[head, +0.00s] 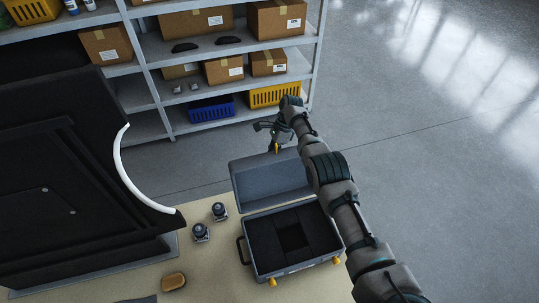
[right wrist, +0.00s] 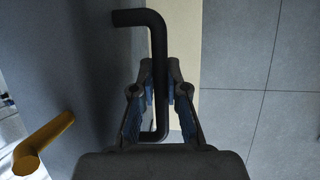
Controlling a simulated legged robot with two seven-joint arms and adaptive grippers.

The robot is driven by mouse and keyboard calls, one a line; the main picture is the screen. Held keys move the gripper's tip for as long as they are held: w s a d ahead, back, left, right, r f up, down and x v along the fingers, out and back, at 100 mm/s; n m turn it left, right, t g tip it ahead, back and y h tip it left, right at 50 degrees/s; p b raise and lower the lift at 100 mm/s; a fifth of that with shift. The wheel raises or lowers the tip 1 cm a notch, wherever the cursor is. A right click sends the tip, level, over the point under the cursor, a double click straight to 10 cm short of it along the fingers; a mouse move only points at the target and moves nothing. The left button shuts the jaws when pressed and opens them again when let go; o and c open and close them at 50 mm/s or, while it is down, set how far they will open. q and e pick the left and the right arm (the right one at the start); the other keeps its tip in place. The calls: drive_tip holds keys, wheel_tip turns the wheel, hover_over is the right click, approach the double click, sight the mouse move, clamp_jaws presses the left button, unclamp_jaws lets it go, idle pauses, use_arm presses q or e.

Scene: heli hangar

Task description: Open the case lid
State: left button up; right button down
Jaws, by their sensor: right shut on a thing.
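The grey case (head: 262,262) sits on the tan table top with dark foam and a square recess in its base. Its lid (head: 270,183) stands open, leaning back on the far side. My right arm reaches over the right side of the case. My right gripper (head: 277,128) is at the lid's far edge, by a yellow latch (head: 277,148). In the right wrist view my right gripper (right wrist: 159,92) is shut on a black bar handle (right wrist: 157,45), with a yellow latch (right wrist: 45,143) to the left. My left gripper is not in view.
Two small dark-and-silver items (head: 219,211) (head: 201,232) and a brown block (head: 174,282) lie on the table (head: 222,272) left of the case. A large black structure (head: 75,190) fills the left. Shelves (head: 215,52) with boxes and bins stand behind. The floor at right is clear.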

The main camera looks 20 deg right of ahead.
drive_tip(key=shift+d+r, duration=0.15)
drive_tip(key=shift+d, duration=0.05)
drive_tip(key=c, duration=1.5)
unclamp_jaws()
drive_tip(key=shift+o, duration=0.2)
drive_tip(key=shift+d, duration=0.15)
wheel_tip(320, 180, up, 9)
drive_tip(key=shift+w+f, duration=0.15)
drive_tip(key=shift+r, duration=0.45)
drive_tip(key=shift+d, duration=0.1)
drive_tip(key=shift+r, duration=0.1)
drive_tip(key=shift+r, duration=0.1)
